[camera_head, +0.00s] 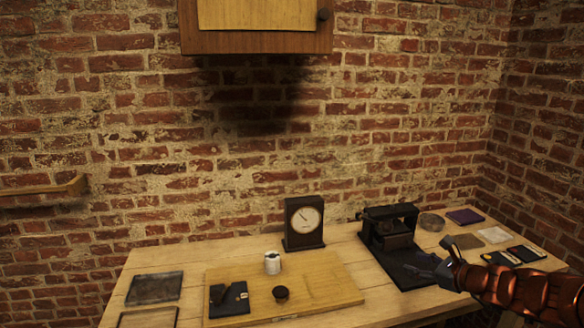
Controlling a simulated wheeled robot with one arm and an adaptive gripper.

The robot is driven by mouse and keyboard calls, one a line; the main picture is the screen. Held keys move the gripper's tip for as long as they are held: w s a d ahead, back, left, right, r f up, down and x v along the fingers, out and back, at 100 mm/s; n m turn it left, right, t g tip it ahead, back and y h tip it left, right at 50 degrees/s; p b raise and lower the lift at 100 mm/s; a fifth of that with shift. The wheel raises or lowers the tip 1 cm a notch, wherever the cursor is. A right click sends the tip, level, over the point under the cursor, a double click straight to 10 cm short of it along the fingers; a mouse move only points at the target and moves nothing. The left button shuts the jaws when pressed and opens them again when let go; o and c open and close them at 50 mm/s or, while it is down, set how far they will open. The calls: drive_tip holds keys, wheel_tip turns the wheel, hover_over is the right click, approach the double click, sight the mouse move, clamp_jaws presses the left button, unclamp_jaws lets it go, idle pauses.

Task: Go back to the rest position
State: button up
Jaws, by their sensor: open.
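My gripper (428,268) is at the right of the table, at the end of my copper-coloured arm. Its dark fingers point left, over or near the black base of a dark machine (390,230). The fingers are open and I see nothing held between them. They blend with the dark base, so I cannot tell how high above it they are. A white jar (272,262) stands upright on a wooden board (335,285), well left of my gripper. A small dark round lid or knob (281,293) lies in front of it.
A dial gauge (304,222) stands behind the board. A black item (229,299) lies on the board; a dark tray (155,288) lies to its left. A round dish (431,222), purple box (464,216) and flat pieces (493,235) are at right. A cabinet (257,40) hangs above.

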drive_tip(key=s+a+r+n+g+y, duration=0.1)
drive_tip(key=s+a+r+n+g, duration=0.1)
drive_tip(key=s+a+n, duration=0.35)
drive_tip(key=s+a+r+n+g+y, duration=0.1)
drive_tip(key=s+a+r+n+g, duration=0.1)
drive_tip(key=a, duration=0.6)
drive_tip(key=s+a+r+n+g+y, duration=0.1)
drive_tip(key=s+a+r+n+g, duration=0.2)
drive_tip(key=a, duration=0.4)
drive_tip(key=s+a+f+n+g+h, duration=0.1)
drive_tip(key=s+a+n+g, duration=0.2)
drive_tip(key=s, duration=0.4)
drive_tip(key=s+a+f+n+h, duration=0.1)
drive_tip(key=s+a+n, duration=0.2)
drive_tip(key=s+n, duration=0.35)
drive_tip(key=s+d+f+n+g+h, duration=0.1)
drive_tip(key=s+d+n+g+h, duration=0.1)
drive_tip(key=s, duration=0.8)
drive_tip(key=s+d+f+n+g+h, duration=0.1)
drive_tip(key=s+d+n+h, duration=0.3)
drive_tip(key=s+d, duration=0.4)
drive_tip(key=s+f+h, duration=0.1)
drive_tip(key=s, duration=0.2)
drive_tip(key=shift+s+d+f+n+g+h+p, duration=0.3)
drive_tip(key=shift+d+n+g+h+p, duration=0.05)
drive_tip(key=shift+d+n+g+h, duration=0.05)
